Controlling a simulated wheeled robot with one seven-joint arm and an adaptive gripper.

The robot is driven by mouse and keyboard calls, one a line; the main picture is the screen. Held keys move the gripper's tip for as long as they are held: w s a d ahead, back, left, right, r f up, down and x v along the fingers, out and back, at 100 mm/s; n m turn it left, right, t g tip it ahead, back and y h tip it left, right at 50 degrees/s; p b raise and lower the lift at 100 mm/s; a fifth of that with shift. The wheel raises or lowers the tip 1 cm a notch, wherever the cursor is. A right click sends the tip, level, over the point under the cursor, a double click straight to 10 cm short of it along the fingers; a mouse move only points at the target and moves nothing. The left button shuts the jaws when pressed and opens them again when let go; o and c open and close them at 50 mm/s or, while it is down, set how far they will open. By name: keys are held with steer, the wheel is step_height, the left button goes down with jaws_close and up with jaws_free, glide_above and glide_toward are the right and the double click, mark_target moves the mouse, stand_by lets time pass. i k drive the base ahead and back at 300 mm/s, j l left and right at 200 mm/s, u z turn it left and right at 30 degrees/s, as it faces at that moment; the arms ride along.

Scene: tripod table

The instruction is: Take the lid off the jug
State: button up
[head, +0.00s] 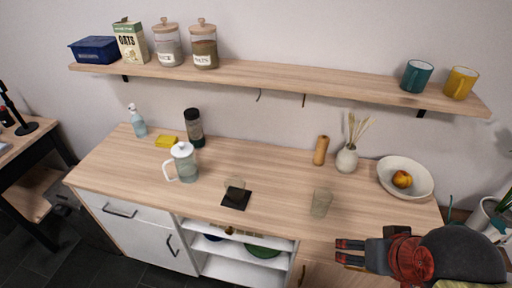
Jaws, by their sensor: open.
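The jug (186,168) stands upright on the left half of the wooden counter, with its white handle to the left. A white lid (182,149) with a small knob sits on top of it. My gripper (340,256) is at the lower right, in front of the counter's right part, with its fingers pointing left. It is open with nothing between the fingers. It is well apart from the jug, far to its right and nearer the camera.
A dark grinder (194,127), yellow sponge (166,141) and soap bottle (137,121) stand behind the jug. A glass on a black coaster (237,204) and another glass (321,202) stand to its right. A shelf (280,83) overhangs the back. A fruit bowl (420,173) is at right.

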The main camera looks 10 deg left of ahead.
mark_target(181, 149)
steer(key=u, duration=1.3)
